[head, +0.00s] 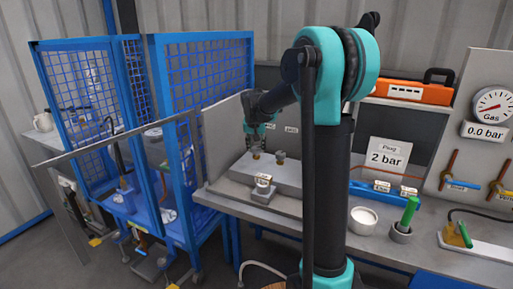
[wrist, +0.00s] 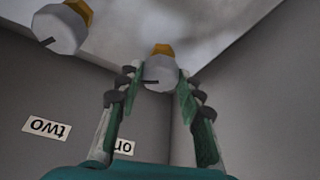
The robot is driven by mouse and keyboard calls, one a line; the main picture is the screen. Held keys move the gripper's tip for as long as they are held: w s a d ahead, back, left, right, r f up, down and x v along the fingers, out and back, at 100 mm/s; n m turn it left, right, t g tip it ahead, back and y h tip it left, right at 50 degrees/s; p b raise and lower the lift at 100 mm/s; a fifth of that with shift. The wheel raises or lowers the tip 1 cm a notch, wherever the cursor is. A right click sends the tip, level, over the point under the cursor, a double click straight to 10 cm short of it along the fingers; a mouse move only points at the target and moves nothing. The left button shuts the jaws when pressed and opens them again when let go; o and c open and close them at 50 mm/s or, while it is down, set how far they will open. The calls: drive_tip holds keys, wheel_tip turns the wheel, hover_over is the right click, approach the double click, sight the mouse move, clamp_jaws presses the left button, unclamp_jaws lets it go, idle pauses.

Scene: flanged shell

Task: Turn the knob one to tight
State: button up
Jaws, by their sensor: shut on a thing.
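Knob one (wrist: 160,70) is a pale grey round knob with a dark pointer line and a brass-coloured part beyond it. It sits between my gripper's fingers in the wrist view, near the partly hidden label "one" (wrist: 124,147). My gripper (wrist: 159,80) is shut on it. The second knob (wrist: 62,30) stands free at upper left, on the side of the label "two" (wrist: 47,130). In the head view my gripper (head: 256,146) reaches down onto the left knob, which it mostly hides; the other knob (head: 280,157) stands just right of it. The pointer's exact setting cannot be told.
The knobs stand on a grey block (head: 290,178) against a grey back panel. A small labelled white piece (head: 263,184) is in front. A white bowl (head: 363,220), a green-handled piece (head: 408,213), and a gauge (head: 492,103) reading 0.0 bar are to the right. Blue mesh cages (head: 205,80) stand left.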

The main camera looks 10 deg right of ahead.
drive_tip(key=m+h, duration=0.1)
drive_tip(key=m, duration=0.2)
drive_tip(key=m+g+h, duration=0.1)
drive_tip(key=m, duration=0.2)
drive_tip(key=shift+w+a, duration=0.15)
drive_tip(key=shift+a, duration=0.05)
drive_tip(key=shift+m, duration=0.4)
drive_tip(key=o, duration=1.2)
drive_tip(key=shift+c, duration=0.2)
drive_tip(key=shift+r, duration=0.1)
drive_tip(key=v, duration=1.1)
drive_tip(key=shift+a+r, duration=0.25)
drive_tip(key=shift+r, duration=0.15)
